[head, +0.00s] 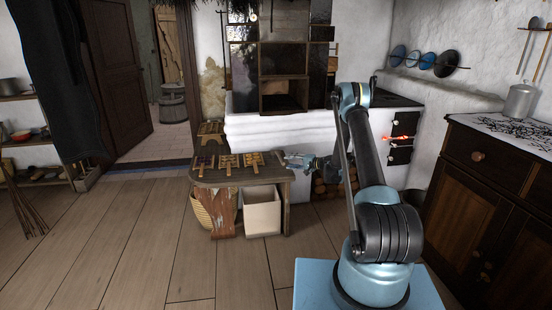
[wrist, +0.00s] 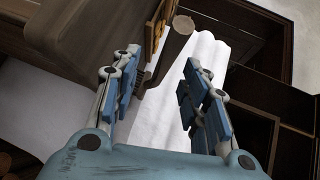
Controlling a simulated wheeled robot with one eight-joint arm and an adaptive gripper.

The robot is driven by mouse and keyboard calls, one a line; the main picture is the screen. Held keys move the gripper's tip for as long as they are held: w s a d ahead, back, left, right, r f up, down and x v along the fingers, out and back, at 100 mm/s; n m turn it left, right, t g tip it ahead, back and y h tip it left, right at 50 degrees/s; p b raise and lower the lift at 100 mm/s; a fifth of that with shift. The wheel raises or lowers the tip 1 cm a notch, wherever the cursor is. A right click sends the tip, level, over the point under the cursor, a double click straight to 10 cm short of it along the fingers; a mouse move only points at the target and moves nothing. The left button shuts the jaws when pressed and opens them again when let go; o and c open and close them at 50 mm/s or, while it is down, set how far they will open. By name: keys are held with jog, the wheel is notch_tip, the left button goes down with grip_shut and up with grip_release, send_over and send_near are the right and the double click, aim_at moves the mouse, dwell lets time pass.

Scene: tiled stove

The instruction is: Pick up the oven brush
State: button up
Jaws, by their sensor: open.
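My gripper (head: 297,161) is open and empty, level with the right end of the low wooden bench in the head view. In the wrist view the two blue fingers of my gripper (wrist: 158,88) are spread apart. Ahead of them is a brown wooden piece (wrist: 172,50) with a round pale end, at the bench's edge. Dark bristle-like strands show beside the left finger (wrist: 139,82); this looks like the oven brush, though the finger partly hides it and I cannot tell its full shape. In the head view I cannot make the brush out.
The bench (head: 244,173) carries several yellowish wooden pieces; a pale box (head: 262,216) and a basket (head: 201,214) stand beneath it. The white stove ledge (head: 275,128) is behind. A dark cabinet (head: 490,185) stands right. The floor at front left is clear.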

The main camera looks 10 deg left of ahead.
aim_at(281, 160)
jog(key=shift+s+a+r+x, duration=0.1)
jog(key=shift+r+x, duration=0.05)
jog(key=shift+x, duration=0.9)
jog(key=shift+s+a+r+x, duration=0.1)
jog(key=shift+r+x, duration=0.05)
jog(key=shift+x, duration=0.9)
jog(key=shift+s+r+x, duration=0.1)
jog(key=shift+x, duration=0.95)
grip_shut()
